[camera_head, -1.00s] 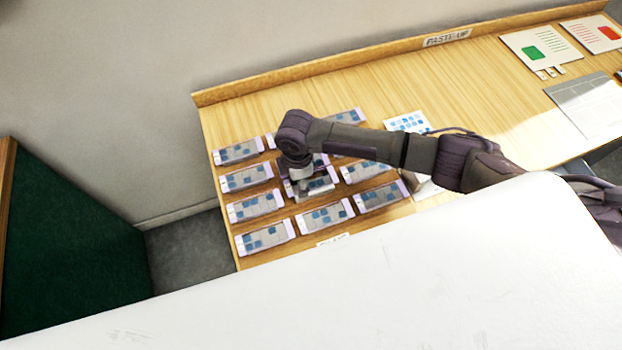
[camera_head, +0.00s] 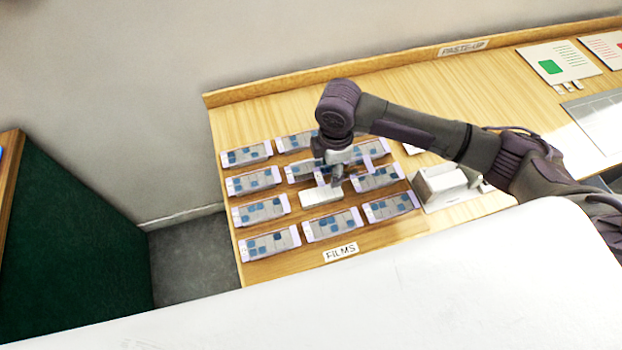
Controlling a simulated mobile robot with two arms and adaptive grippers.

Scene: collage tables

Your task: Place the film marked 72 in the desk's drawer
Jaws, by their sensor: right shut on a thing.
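Several films with lavender edges and grey-blue frames lie in rows on the near left part of the wooden table, such as one film (camera_head: 262,210) at the left and another (camera_head: 333,225) in the front row. Their marks are too small to read, so I cannot tell which is 72. My right gripper (camera_head: 338,180) is shut above the rows on a film (camera_head: 320,179), which is mostly hidden by the fingers. Below it a bare white rest (camera_head: 321,196) shows in the third row. No drawer can be made out. My left gripper is not in view.
A FILMS label (camera_head: 341,252) marks the front edge. A white block-like object (camera_head: 441,187) stands right of the films. Printed boards (camera_head: 559,63) lie far right near the PASTE-UP sign (camera_head: 463,48). A white surface (camera_head: 400,290) fills the foreground. The table's middle back is clear.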

